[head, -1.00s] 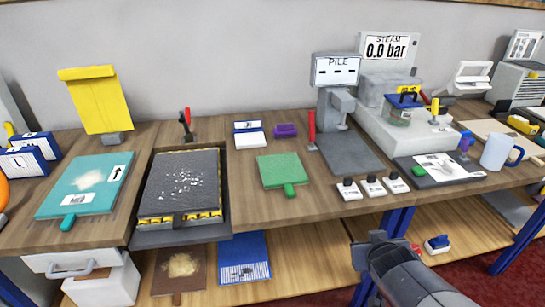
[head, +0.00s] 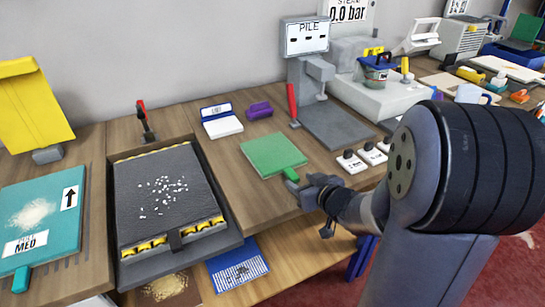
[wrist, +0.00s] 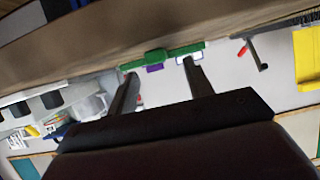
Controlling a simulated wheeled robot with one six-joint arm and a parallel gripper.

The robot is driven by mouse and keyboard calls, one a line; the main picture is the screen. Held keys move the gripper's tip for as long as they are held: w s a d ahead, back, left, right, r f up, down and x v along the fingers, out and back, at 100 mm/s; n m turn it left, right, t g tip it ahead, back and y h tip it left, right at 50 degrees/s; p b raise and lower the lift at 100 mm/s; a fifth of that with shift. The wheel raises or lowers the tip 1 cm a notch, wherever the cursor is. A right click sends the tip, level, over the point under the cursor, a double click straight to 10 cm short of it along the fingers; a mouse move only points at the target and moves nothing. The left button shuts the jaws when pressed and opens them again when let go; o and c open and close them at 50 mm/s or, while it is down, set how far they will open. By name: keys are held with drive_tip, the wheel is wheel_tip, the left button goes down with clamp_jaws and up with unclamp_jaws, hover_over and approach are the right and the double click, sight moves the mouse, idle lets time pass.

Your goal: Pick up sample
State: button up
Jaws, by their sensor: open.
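A flat green square sample (head: 272,154) with a short green tab handle (head: 291,174) lies on the wooden bench in the head view. Its handle points to the front right. My gripper (head: 309,203) is open at the bench's front edge, just in front of the handle. In the wrist view the two dark fingers of my gripper (wrist: 160,68) stand apart, with the green handle (wrist: 157,56) between and beyond their tips. I cannot tell whether they touch it. A teal sample (head: 42,215) with a MED label, an arrow and a pale tuft lies at the left.
A dark tray (head: 225,246) with white flecks on its pad stands left of the green sample. A lower shelf holds a blue striped board (head: 238,265).

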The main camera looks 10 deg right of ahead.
sight(291, 172)
drive_tip(key=shift+r+b+x, duration=0.15)
drive_tip(key=shift+b+x, duration=0.05)
drive_tip(key=shift+x, duration=1.2)
drive_tip(key=shift+r+b+x, duration=0.15)
drive_tip(key=shift+x, duration=1.2)
drive_tip(key=shift+w+d, duration=0.15)
drive_tip(key=shift+c, duration=0.3)
clamp_jaws()
drive_tip(key=shift+r, duration=0.1)
